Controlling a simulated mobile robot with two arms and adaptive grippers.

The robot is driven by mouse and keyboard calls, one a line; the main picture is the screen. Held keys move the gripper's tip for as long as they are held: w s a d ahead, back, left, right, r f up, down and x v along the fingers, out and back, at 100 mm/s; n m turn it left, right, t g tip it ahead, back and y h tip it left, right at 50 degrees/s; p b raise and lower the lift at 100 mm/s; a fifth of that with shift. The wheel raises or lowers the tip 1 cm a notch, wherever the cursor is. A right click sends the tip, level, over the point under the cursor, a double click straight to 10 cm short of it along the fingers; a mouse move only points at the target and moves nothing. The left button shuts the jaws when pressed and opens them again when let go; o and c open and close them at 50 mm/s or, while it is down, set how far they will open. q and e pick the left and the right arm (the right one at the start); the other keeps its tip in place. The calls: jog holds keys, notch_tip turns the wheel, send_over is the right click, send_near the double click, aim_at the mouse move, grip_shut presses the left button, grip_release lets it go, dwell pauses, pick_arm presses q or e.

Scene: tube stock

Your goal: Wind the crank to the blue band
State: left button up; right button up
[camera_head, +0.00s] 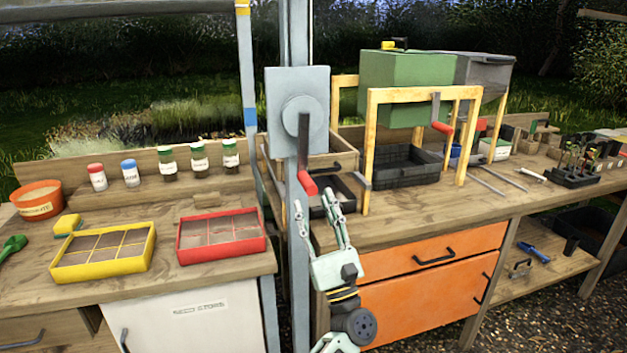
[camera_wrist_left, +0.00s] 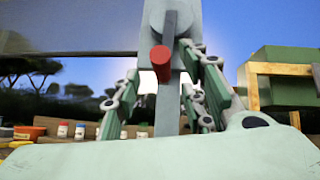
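A grey crank box (camera_head: 283,90) is fixed to the grey post. Its dark crank arm (camera_head: 304,135) hangs straight down and ends in a red handle (camera_head: 308,184). A blue band (camera_head: 250,117) is on the slimmer post to the left. My left gripper (camera_head: 317,207) is open just below the red handle, with its fingers pointing up. In the left wrist view the red handle (camera_wrist_left: 161,63) shows between the spread fingers (camera_wrist_left: 158,85). Whether they touch it I cannot tell. My right gripper is not in view.
A second crank with a red handle (camera_head: 442,127) is on the green hopper (camera_head: 405,82) at the right. A yellow tray (camera_head: 145,262) and a red tray (camera_head: 263,245) lie on the left bench. An orange drawer cabinet (camera_head: 400,300) stands right of my left arm.

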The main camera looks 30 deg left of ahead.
aim_at(308, 184)
pick_arm(q)
jog(key=p+x, duration=0.1)
jog(key=x, duration=0.3)
jog(key=shift+w+r+p, duration=0.15)
jog(key=shift+r+p, duration=0.15)
jog(key=shift+r, duration=0.05)
jog(key=shift+w+a+r, duration=0.25)
jog(key=shift+w+a, duration=0.05)
jog(key=shift+a, duration=0.2)
jog(key=shift+c, duration=0.4)
grip_shut()
